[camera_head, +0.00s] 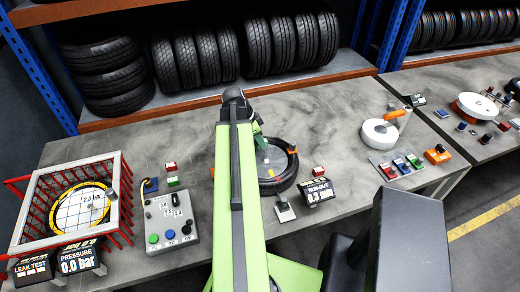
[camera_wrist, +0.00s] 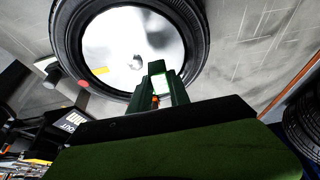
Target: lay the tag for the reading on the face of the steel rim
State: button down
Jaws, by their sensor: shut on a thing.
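The tyre (camera_wrist: 67,52) lies flat on the bench around its bright steel rim (camera_wrist: 125,35), with a small yellow strip (camera_wrist: 101,70) on the rim face. In the head view the tyre (camera_head: 286,180) is partly behind my arm. My gripper (camera_wrist: 158,85) is over the near edge of the rim in the wrist view. It is shut on a small piece that looks like a tag (camera_wrist: 158,68), green-edged with a pale middle and partly hidden by the fingers. I cannot tell whether it touches the rim. The run-out display (camera_head: 319,191) seems to read 0.3 mm.
A control box (camera_head: 172,220) and a red cage (camera_head: 115,235) stand left. Several coloured pieces (camera_head: 400,164) lie right, near a white round device (camera_head: 379,132). A small device (camera_head: 284,211) is close before the tyre. Bare bench (camera_head: 330,110) lies behind it.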

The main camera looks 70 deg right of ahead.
jog(key=shift+f+b, duration=1.65)
jog(key=shift+f, duration=0.4)
jog(key=c, duration=1.2)
grip_release()
jog(key=shift+r, duration=0.1)
jog(key=shift+c, duration=0.2)
jog(key=shift+r, duration=0.1)
jog(key=shift+r+p, duration=0.25)
jog(key=shift+p, duration=0.2)
jog(key=p+v, duration=1)
jog(key=v, duration=0.1)
jog(key=shift+w+r+p, duration=0.15)
jog(key=shift+r+p, duration=0.1)
jog(key=shift+p, duration=0.1)
jog(key=shift+a, duration=0.1)
